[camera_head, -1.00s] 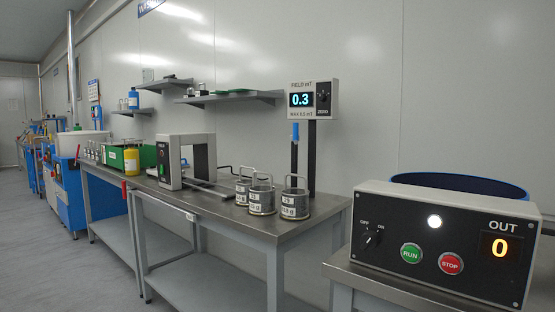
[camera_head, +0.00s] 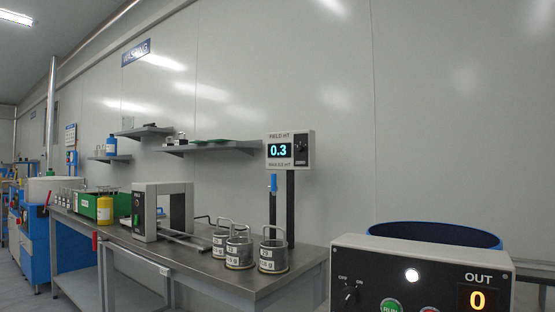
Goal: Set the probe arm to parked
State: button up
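A field meter box (camera_head: 290,150) stands on a dark post (camera_head: 291,205) at the back right of the steel bench. Its display reads 0.3, and a small dark knob (camera_head: 301,146) sits to the right of the display. A thin dark upright arm (camera_head: 272,218) with a blue tip (camera_head: 273,183) stands just left of the post; it looks like the probe arm. It is about vertical. Its foot is partly hidden behind the metal canisters. My gripper is not in view.
Several handled metal canisters (camera_head: 273,257) stand in front of the post on the bench (camera_head: 200,268). A grey frame (camera_head: 151,210) with rails stands left of them. A control box (camera_head: 430,275) with OUT at 0 and a blue round bin (camera_head: 434,233) are at right.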

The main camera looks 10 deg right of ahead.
aim_at(273, 188)
jog(key=z, duration=0.3)
jog(key=k, duration=0.35)
jog(key=u, duration=1.9)
jog(key=i, duration=1.05)
jog(key=z, duration=1)
jog(key=i, duration=0.85)
jog(key=z, duration=0.95)
